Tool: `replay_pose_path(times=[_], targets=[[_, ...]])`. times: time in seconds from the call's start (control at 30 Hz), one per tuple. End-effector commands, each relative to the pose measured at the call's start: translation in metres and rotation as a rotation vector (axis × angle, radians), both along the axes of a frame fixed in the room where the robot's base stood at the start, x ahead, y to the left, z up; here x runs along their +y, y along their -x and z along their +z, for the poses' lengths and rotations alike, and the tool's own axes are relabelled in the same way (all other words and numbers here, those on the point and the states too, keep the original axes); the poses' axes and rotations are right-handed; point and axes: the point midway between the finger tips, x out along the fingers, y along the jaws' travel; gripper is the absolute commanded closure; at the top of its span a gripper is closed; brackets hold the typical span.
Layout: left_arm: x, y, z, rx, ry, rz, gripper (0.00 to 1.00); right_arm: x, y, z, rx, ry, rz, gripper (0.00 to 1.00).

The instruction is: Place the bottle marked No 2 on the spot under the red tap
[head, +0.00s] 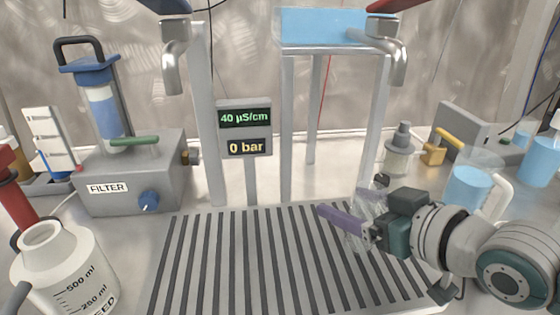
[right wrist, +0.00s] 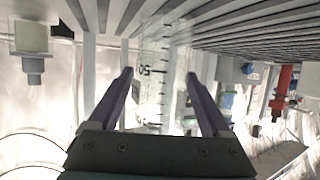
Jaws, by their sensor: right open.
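The red tap (head: 397,50) hangs at the upper right of the head view, with a grey spout above the slatted grate (head: 255,260). My right gripper (head: 350,220) is low over the right part of the grate, below that tap. A clear, hard-to-see container (head: 368,210) is at its fingers. In the right wrist view this container (right wrist: 153,75) shows scale marks and a "50" and lies between the two open, parted fingers (right wrist: 160,78). No "No 2" mark is readable on it. The exact spot on the grate cannot be made out. My left gripper is not seen.
A second tap (head: 173,55) with a dark blue handle hangs at left. A gauge post (head: 244,128) and tank legs stand behind the grate. The filter box (head: 130,175) and white jug (head: 60,265) are left. A blue-filled jug (head: 467,188) stands right, behind my arm.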

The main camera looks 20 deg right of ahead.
Motion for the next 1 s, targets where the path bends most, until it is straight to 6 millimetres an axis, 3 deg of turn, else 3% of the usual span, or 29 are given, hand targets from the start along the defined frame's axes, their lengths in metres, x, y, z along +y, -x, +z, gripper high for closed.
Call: replay_pose_path(times=[0.27,0.7,1.0], targets=[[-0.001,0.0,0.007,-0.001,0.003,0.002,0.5,-0.001,0.008,0.007,0.002,-0.001,0.0,0.17],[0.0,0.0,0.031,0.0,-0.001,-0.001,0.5,-0.013,0.086,0.041,0.003,0.0,0.001,0.17],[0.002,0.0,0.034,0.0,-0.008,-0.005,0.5,-0.014,0.11,0.047,0.02,0.002,0.002,0.17]])
